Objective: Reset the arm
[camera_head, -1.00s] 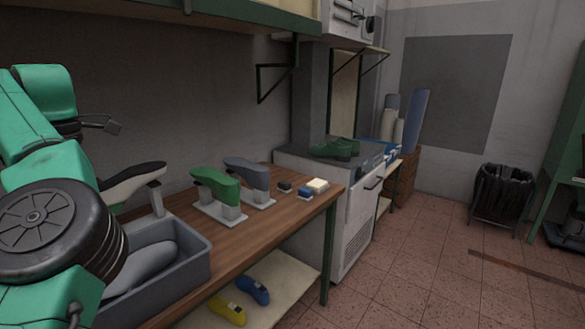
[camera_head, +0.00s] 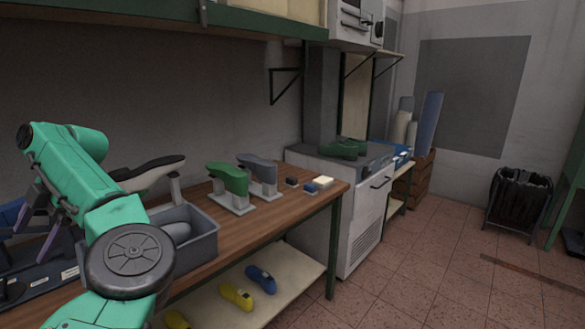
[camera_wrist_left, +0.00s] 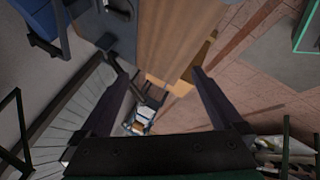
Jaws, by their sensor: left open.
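My left arm is green with black joint covers and rises at the left of the head view, bent over. My right gripper is not in view.
The wooden bench (camera_head: 228,228) holds a grey bin (camera_head: 204,240), a green last (camera_head: 228,178), a grey-blue last (camera_head: 259,170) and small blocks. Yellow and blue lasts lie on the lower shelf (camera_head: 290,285). Tiled floor at right is open, with a black bin (camera_head: 517,200).

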